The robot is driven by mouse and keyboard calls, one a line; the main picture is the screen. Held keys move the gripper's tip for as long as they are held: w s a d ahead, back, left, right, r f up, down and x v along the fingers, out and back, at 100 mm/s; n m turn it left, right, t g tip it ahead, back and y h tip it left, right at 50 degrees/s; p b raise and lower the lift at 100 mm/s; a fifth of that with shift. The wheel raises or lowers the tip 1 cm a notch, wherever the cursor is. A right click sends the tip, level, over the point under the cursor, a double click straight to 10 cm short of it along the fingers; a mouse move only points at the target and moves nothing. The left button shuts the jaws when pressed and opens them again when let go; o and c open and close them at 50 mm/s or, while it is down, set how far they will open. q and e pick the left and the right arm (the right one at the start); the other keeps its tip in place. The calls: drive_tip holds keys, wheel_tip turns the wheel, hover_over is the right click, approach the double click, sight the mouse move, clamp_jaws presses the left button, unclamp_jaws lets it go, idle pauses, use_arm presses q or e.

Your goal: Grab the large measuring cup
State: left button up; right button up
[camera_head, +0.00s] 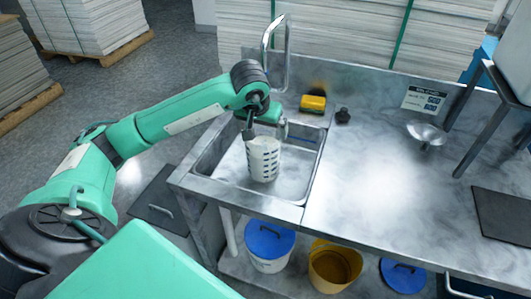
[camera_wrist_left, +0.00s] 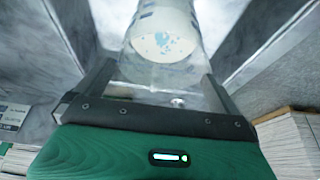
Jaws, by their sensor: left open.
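The large measuring cup (camera_head: 263,159) is clear with dark markings and stands in or over the metal sink basin (camera_head: 228,167) in the head view. In the left wrist view the cup (camera_wrist_left: 163,38) lies ahead, between the two finger lines, with blue specks on a pale round surface. My left gripper (camera_head: 264,128) is at the top of the cup, with its fingers open on either side of it. The left wrist view shows the open fingers (camera_wrist_left: 160,85) spread apart. Whether they touch the cup I cannot tell. My right gripper does not show.
A tall faucet (camera_head: 288,50) rises behind the sink. A metal funnel-shaped bowl (camera_head: 426,132) is on the counter. Blue-lidded (camera_head: 269,239) and yellow (camera_head: 335,263) buckets stand below. The counter middle is clear.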

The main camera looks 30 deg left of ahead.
sight(266, 134)
use_arm(q)
drive_tip(key=shift+p+x, duration=0.55)
drive_tip(key=shift+x, duration=2.55)
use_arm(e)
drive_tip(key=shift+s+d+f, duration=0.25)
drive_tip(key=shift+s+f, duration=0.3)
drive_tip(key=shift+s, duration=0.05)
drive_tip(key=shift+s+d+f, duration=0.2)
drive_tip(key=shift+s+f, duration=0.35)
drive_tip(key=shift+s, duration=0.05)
use_arm(q)
drive_tip(key=shift+w+a+r, duration=0.1)
drive_tip(key=shift+w+a, duration=0.05)
drive_tip(key=shift+w, duration=0.05)
drive_tip(key=shift+r, duration=0.1)
drive_tip(key=c, duration=1.7)
drive_tip(key=shift+w+r, duration=0.1)
drive_tip(key=shift+r, duration=0.05)
